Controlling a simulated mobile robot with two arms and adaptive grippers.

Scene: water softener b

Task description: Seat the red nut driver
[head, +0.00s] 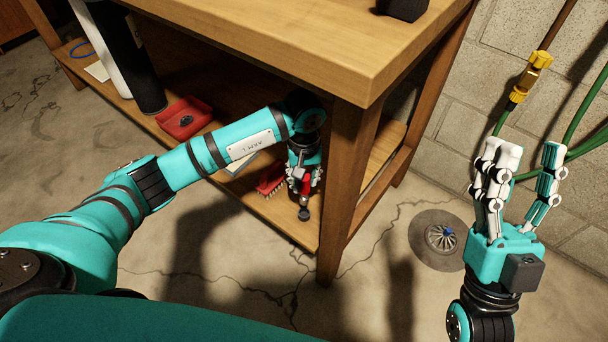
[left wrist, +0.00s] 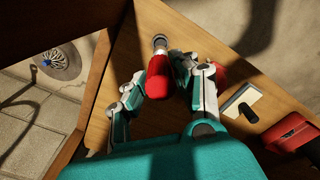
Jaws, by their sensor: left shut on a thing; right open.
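The red nut driver (head: 305,186) is between the fingers of my left gripper (head: 303,182), over the lower shelf (head: 300,230) near its right front corner. In the left wrist view its red handle (left wrist: 158,76) lies between the fingertips (left wrist: 160,85), and its dark metal socket end (left wrist: 160,42) points away from the gripper. I cannot tell whether the socket end touches the shelf. The left gripper is shut on the driver. No holder for it can be made out. My right gripper (head: 526,155) is open and empty, right of the bench.
The bench leg (head: 345,180) stands close right of my left gripper, with the bench top (head: 300,40) above. A red brush (head: 270,181), a red tray (head: 184,118) and a flat dark-handled tool (left wrist: 242,102) lie on the shelf. A floor drain (head: 441,238) and green hoses (head: 580,110) are right.

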